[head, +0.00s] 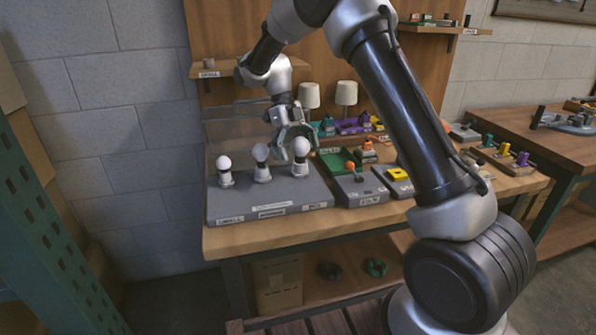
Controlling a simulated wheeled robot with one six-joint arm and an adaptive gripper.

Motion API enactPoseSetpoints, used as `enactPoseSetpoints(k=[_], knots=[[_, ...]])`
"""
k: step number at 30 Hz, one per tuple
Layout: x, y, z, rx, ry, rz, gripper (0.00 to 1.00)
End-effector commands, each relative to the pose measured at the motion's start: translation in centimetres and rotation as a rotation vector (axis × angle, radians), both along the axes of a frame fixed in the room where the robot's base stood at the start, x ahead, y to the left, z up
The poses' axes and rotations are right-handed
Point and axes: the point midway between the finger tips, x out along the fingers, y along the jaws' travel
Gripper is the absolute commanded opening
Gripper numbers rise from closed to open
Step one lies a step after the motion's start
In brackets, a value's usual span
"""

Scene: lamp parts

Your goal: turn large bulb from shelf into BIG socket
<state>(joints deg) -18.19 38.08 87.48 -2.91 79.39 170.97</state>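The grey socket board (270,205) stands on the workbench with three sockets in a row. White bulbs stand upright in the left socket (225,180), the middle socket (262,175) and the right socket (300,170), whose front label seems to read BIG. The large bulb (301,147) is at the right socket. My gripper (297,146) points down close to this bulb, its fingers spread to either side. The bulb hides part of the fingers, so contact is not clear. The wall shelf (230,70) at upper left bears a label and a small item (208,62).
A clear panel (235,130) stands behind the board. To the right are a grey box with an orange knob (351,168), a yellow-topped box (397,175) and a green tray (335,155). Two white-shaded lamps (347,93) stand behind. My arm covers the bench's right middle.

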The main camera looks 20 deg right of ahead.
Motion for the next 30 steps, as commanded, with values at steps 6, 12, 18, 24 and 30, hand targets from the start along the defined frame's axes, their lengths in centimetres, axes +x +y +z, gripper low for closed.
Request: enactPoseSetpoints(k=[6, 12, 18, 24, 30], knots=[[1.9, -1.4, 0.5, -0.005, -0.062, 0.091, 1.00], [1.5, -2.4, 0.6, 0.001, -0.061, 0.413, 1.00], [1.4, -2.8, 0.5, 0.005, -0.056, 0.562, 1.00], [1.2, -2.7, 0.4, 0.006, -0.053, 0.566, 0.96], [1.2, -2.7, 0.4, 0.007, -0.050, 0.566, 0.60]])
